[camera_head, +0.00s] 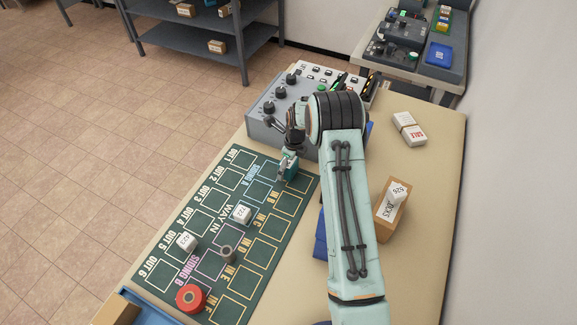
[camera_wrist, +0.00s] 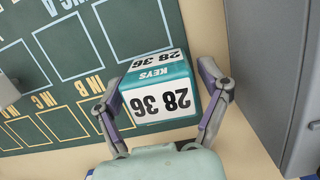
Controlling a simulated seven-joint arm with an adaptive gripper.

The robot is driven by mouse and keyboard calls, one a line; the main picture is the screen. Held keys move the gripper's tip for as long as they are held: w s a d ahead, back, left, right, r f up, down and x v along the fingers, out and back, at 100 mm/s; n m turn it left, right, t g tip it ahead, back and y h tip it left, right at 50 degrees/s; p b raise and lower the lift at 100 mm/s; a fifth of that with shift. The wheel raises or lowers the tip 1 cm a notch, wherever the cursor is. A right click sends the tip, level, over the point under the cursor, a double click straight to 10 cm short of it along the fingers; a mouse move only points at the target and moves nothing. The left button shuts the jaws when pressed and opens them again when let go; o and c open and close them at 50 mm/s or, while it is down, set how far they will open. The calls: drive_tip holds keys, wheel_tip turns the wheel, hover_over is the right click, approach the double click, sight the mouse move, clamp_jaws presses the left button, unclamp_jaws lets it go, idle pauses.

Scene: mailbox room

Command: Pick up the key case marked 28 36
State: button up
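The key case (camera_wrist: 158,88) is teal with white labels reading 28 36 and KEYS, and it fills the middle of the wrist view. In the head view it is a small teal block (camera_head: 289,173) at the IN A end of the green mat (camera_head: 247,159), partly hidden by my gripper. My gripper (camera_wrist: 160,92) has one finger on each side of the case, and both fingers lie close against its sides. I cannot tell whether the case rests on the mat or is slightly raised.
A grey control box (camera_head: 268,120) with knobs stands just behind the case. White blocks (camera_head: 242,213), a grey cylinder (camera_head: 228,254) and a red ring (camera_head: 190,298) sit on the mat. A box marked 526 (camera_head: 391,209) stands right of my arm.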

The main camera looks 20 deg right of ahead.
drive_tip(key=c, duration=0.8)
drive_tip(key=shift+o, duration=0.2)
drive_tip(key=shift+r, duration=0.15)
